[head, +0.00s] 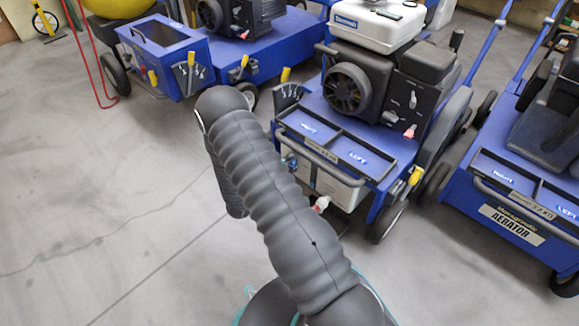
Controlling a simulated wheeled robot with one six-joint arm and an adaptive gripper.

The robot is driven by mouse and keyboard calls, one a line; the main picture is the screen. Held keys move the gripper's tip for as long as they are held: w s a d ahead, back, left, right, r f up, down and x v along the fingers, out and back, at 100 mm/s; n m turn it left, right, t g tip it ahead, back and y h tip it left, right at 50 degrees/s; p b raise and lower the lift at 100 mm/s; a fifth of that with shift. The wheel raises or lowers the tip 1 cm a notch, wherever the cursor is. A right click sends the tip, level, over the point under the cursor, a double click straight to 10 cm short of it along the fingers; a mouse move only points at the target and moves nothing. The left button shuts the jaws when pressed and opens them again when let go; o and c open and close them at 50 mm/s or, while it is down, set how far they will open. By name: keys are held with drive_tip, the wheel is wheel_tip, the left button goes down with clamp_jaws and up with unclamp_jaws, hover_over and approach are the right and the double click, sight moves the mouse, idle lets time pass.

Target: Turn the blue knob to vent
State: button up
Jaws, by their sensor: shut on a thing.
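My arm rises through the middle of the head view, and my gripper is not visible, hidden behind the arm or out of frame. A white panel (335,187) sits low on the front of the middle blue machine (372,150), partly covered by my arm. A small bluish part, perhaps the blue knob (290,158), shows at the panel's left edge beside my arm. It is too small to tell its setting, and no vent mark can be read. A white and red fitting (321,204) shows below the panel.
A blue aerator (515,220) stands close on the right. A grey bar (305,146) crosses the middle machine's front. The concrete floor (90,200) at left is clear.

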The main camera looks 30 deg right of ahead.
drive_tip(key=shift+w+m, duration=0.15)
drive_tip(key=shift+m, duration=0.75)
drive_tip(key=o, duration=1.1)
drive_tip(key=v, duration=1.2)
